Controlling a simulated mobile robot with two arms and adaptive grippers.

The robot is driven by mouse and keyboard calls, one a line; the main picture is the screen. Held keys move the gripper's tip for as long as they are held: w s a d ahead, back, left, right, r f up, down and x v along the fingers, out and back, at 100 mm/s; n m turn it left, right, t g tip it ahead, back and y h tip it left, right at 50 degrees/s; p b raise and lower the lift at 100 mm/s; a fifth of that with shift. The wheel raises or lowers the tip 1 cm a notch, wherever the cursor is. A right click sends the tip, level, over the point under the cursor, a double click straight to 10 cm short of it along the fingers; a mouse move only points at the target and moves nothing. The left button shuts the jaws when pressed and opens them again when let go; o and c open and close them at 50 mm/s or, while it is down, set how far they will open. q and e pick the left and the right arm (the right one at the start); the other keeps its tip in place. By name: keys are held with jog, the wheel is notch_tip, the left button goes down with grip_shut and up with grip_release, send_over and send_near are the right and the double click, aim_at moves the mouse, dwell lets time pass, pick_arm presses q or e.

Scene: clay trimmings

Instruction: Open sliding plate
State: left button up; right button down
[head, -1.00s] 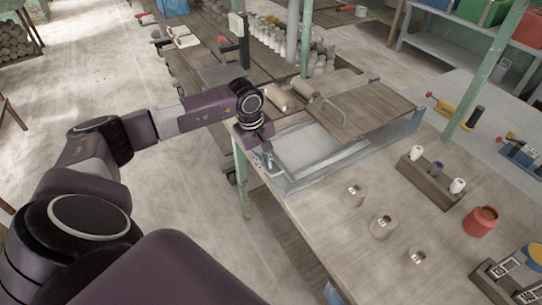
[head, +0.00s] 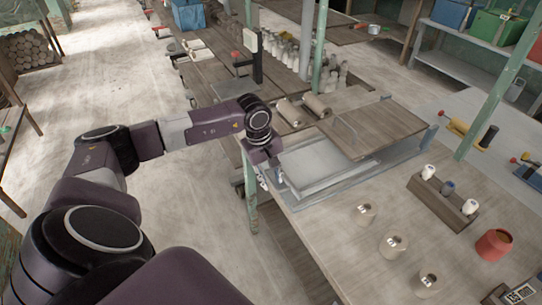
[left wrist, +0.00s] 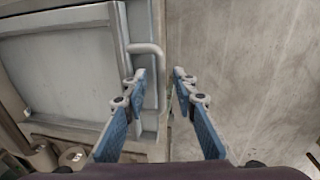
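A grey plate (head: 316,163) lies in a shallow grey frame (head: 325,193) at the table's near left corner. In the left wrist view, the plate (left wrist: 62,68) fills the upper left, and a pale bar handle (left wrist: 159,75) stands at its right edge. My left gripper (head: 271,180) is at the frame's left end in the head view. In the left wrist view, my left gripper (left wrist: 160,74) is open, with the handle's long part showing between its blue fingers. Contact with the handle cannot be told. My right gripper is not in view.
A wooden board (head: 372,130) covers the frame's right part. Two clay rolls (head: 304,110) lie behind it. Several small weights, a wooden holder (head: 442,200) and a red pot (head: 494,245) stand on the table's right. A green post (head: 250,195) stands below the gripper; the floor left is clear.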

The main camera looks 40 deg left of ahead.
pick_arm(q)
notch_tip(320, 180, up, 12)
jog(key=s, duration=0.2)
jog(key=shift+a, duration=0.35)
jog(key=shift+f, duration=0.1)
